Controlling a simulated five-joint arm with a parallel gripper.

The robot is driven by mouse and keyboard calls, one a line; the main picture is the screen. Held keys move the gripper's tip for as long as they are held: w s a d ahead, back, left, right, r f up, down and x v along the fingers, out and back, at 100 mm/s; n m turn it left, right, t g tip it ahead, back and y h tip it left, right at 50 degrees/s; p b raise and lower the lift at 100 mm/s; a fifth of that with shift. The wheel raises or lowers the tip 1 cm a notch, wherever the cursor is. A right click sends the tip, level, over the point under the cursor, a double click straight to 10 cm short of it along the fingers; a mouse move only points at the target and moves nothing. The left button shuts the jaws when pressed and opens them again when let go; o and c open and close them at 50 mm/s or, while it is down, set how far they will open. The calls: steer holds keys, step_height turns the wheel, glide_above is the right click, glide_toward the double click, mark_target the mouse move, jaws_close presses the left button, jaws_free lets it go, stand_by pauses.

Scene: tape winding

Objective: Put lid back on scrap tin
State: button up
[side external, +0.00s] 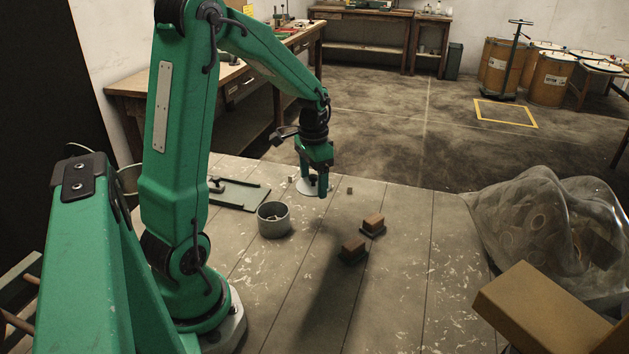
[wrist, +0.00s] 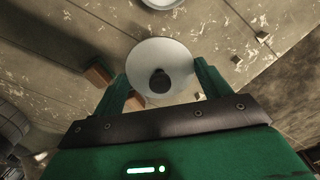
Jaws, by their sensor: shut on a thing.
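The lid (side external: 309,188) is a pale round disc at the far part of the table, under my gripper (side external: 318,184). In the wrist view the lid (wrist: 145,56) shows a dark knob in its middle, with the fingers of my gripper (wrist: 161,88) on either side. My gripper is shut on the lid; the exact contact is hard to see. I cannot tell whether the lid touches the table. The scrap tin (side external: 273,232) is a grey round can, open at the top, with small pale scraps inside. It stands nearer and left of the lid. A pale round rim, likely the tin's (wrist: 163,3), is cut off by the wrist view's top edge.
Two brown blocks on dark bases (side external: 373,222) (side external: 352,246) stand right of the tin. Small cubes (side external: 349,190) (side external: 292,179) lie near the lid. A dark flat frame (side external: 238,194) lies left of it. A clear plastic bag (side external: 550,235) and a cardboard box (side external: 540,310) fill the right.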

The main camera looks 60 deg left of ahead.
steer(key=shift+s+a+r, duration=0.15)
steer(key=shift+s+a, duration=0.1)
steer(key=shift+s, duration=0.25)
steer(key=s+a+r+n, duration=0.1)
steer(key=s+a, duration=0.1)
steer(key=s, duration=0.7)
steer(key=shift+r, duration=0.25)
steer(key=shift+a+f, duration=0.1)
steer(key=shift+f, duration=0.1)
steer(key=shift+f, duration=3)
steer(key=shift+f, duration=0.15)
steer(key=o, duration=1)
